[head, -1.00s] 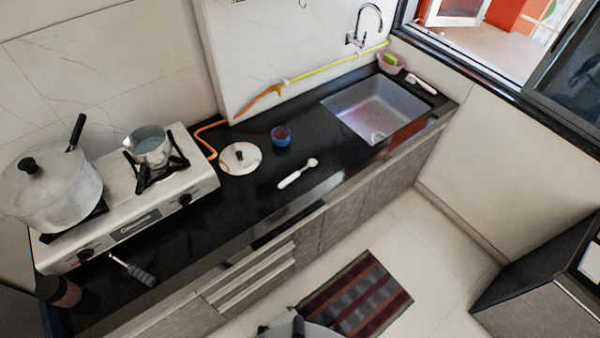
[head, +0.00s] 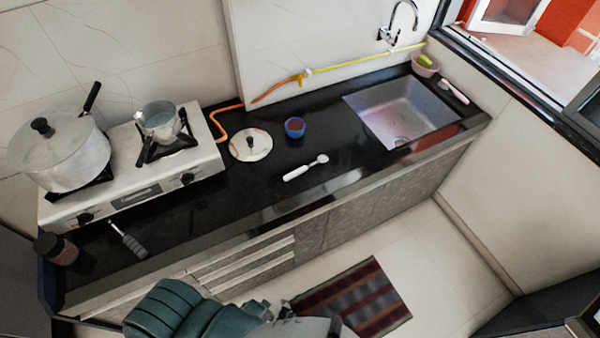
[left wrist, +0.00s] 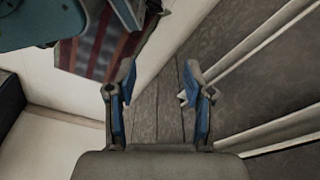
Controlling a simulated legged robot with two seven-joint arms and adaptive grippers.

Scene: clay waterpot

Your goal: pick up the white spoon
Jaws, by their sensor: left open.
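The white spoon (head: 305,168) lies flat on the black counter, with its handle toward the lower left and its bowl toward the upper right. Nothing touches it. My left gripper (head: 277,308) is low at the bottom of the head view, in front of the cabinets and below the counter, well apart from the spoon. In the left wrist view its two blue-lined fingers (left wrist: 159,88) are spread with nothing between them. The spoon does not show in the left wrist view. My right gripper is not in view.
A blue cup (head: 294,127) and a round lid (head: 250,145) lie behind the spoon. The stove (head: 130,185) holds a large pot (head: 62,158) and a small pan (head: 158,120). The sink (head: 400,112) is to the right. The counter around the spoon is clear.

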